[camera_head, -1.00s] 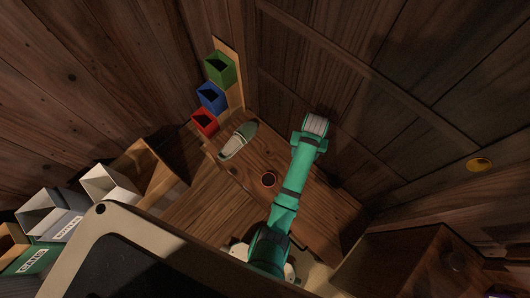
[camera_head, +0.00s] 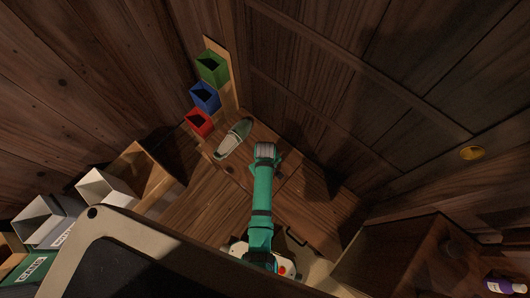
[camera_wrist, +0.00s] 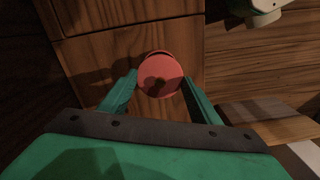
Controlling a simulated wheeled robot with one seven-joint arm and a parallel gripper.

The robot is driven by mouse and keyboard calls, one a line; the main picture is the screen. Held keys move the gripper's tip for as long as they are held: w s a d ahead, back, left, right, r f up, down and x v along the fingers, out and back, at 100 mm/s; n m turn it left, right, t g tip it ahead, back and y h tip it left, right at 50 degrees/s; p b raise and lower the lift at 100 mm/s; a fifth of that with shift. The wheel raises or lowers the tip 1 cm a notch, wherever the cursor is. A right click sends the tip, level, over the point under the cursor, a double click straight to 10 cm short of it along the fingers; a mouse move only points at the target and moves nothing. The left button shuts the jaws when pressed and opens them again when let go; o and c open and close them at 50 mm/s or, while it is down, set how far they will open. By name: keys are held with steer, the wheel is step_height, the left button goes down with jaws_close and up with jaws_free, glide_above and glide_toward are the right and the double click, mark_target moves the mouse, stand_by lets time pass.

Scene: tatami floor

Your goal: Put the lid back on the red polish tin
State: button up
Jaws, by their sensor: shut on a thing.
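In the wrist view my gripper (camera_wrist: 160,78) has one finger on each side of a round red lid (camera_wrist: 160,78) and is shut on it. Behind the lid's upper edge shows the dark red rim of the polish tin (camera_wrist: 157,53). The lid covers most of the tin. I cannot tell whether the lid touches it. In the head view my arm's wrist (camera_head: 264,152) is over the wooden bench, and it hides the fingers, lid and tin.
A green and white shoe (camera_head: 233,138) lies on the bench, left of my arm. Green (camera_head: 212,68), blue (camera_head: 205,97) and red (camera_head: 198,122) bins stand on a rack at the back. Open boxes (camera_head: 105,188) are at left. A wooden cabinet (camera_head: 400,265) is at right.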

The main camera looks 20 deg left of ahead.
steer(key=shift+f, duration=1.85)
steer(key=shift+s+f, duration=0.1)
steer(key=shift+f, duration=0.05)
stand_by(0.8)
stand_by(0.5)
steer(key=shift+w+d, duration=0.1)
steer(key=shift+w, duration=0.1)
steer(key=o, duration=1.6)
steer(key=shift+s, duration=0.1)
steer(key=shift+r, duration=3.5)
